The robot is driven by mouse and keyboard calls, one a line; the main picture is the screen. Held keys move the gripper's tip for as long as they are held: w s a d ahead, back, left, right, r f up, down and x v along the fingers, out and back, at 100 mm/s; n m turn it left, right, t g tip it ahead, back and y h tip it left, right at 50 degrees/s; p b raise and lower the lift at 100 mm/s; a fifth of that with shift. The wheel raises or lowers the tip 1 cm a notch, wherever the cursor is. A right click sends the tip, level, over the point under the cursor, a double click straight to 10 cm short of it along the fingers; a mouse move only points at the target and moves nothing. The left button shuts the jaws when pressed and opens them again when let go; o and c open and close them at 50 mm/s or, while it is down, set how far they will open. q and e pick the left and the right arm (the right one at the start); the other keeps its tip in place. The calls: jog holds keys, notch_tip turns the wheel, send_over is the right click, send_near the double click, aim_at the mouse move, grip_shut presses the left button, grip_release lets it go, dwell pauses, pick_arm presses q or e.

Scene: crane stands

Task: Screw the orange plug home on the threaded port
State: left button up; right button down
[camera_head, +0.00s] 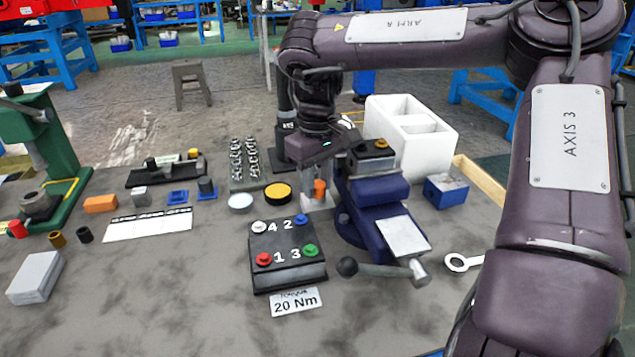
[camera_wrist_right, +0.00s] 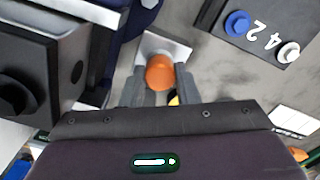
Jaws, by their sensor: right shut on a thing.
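The orange plug (camera_head: 319,187) stands upright at the light grey block (camera_head: 316,204) beside the blue vise, and it also shows in the right wrist view (camera_wrist_right: 160,71). My right gripper (camera_head: 318,180) comes down from above and is shut on the plug, with one finger on each side of it. In the wrist view the pale plate of the block (camera_wrist_right: 172,46) shows just beyond the plug. The port's thread is hidden, so I cannot tell how deep the plug sits. My left gripper is not in view.
The blue vise (camera_head: 378,212) stands close to the right of the plug, with its handle (camera_head: 378,268) reaching forward. A black box with numbered coloured knobs (camera_head: 287,270) is in front. A white foam block (camera_head: 411,135) stands behind. The front left of the bench is mostly clear.

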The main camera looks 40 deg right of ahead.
jog(key=m+b, duration=0.2)
jog(key=shift+f+m, duration=0.3)
jog(key=c, duration=1.4)
grip_release()
jog(key=shift+r, duration=0.3)
jog(key=o, duration=0.4)
jog(key=shift+c, duration=0.2)
jog(key=shift+p, duration=0.3)
notch_tip(320, 180, up, 5)
jog(key=p, duration=0.4)
notch_tip(320, 180, up, 8)
jog(key=p, duration=0.2)
